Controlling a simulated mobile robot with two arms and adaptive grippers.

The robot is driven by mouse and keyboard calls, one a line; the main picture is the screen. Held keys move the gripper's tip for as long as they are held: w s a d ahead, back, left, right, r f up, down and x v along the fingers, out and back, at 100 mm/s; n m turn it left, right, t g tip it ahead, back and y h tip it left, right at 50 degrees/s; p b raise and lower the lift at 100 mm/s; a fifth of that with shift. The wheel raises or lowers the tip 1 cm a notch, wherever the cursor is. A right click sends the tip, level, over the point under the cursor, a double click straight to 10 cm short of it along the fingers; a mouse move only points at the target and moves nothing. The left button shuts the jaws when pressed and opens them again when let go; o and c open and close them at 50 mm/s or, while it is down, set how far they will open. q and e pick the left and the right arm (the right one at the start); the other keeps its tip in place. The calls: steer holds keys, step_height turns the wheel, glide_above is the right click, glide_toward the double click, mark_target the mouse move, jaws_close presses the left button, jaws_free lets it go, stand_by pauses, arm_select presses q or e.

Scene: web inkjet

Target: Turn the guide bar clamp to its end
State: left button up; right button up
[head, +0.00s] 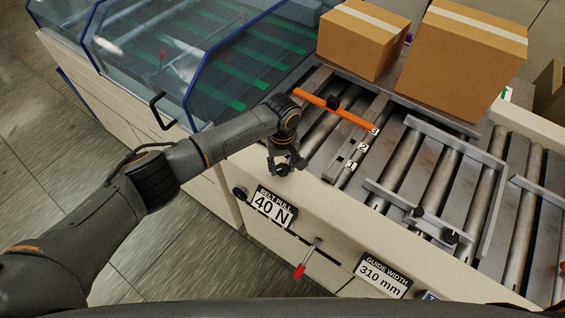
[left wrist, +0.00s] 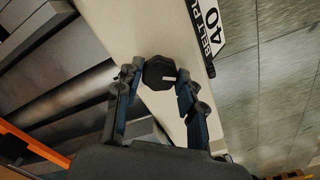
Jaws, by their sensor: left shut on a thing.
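A black faceted knob with a pale index line, which I take to be the guide bar clamp, shows in the left wrist view (left wrist: 158,72) on the cream side rail. My left gripper (head: 284,168) is at the rail's near edge in the head view, left of the rollers. In the left wrist view its fingers (left wrist: 157,78) stand on both sides of the knob and are shut on it. The gripper mostly hides the knob in the head view. An orange guide bar (head: 335,110) lies across the conveyor beyond the gripper. My right gripper is not in view.
Two cardboard boxes (head: 362,38) (head: 462,62) stand at the back. Grey guide rails (head: 408,200) with black knobs lie at right. Below the gripper are a "BELT PULL 40 N" sign (head: 272,207), a red-handled lever (head: 300,270) and a "GUIDE WIDTH 310 mm" sign (head: 384,276).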

arm_select(q)
steer(key=m, duration=0.3)
steer(key=shift+s+m, duration=0.1)
steer(key=shift+m, duration=0.3)
steer(key=m, duration=0.3)
steer(key=shift+m+p, duration=0.3)
steer(key=shift+p, duration=0.05)
steer(key=m, duration=0.3)
steer(key=shift+m, duration=0.3)
steer(key=m, duration=0.4)
steer(key=shift+m, duration=0.3)
steer(key=m, duration=0.3)
steer(key=shift+f+m, duration=0.1)
steer(key=shift+m, duration=0.2)
steer(key=m, duration=0.3)
steer(key=shift+m+b, duration=0.3)
steer(key=shift+b, duration=0.1)
steer(key=m, duration=0.4)
steer(key=shift+b, duration=0.4)
steer(key=shift+m, duration=1.4)
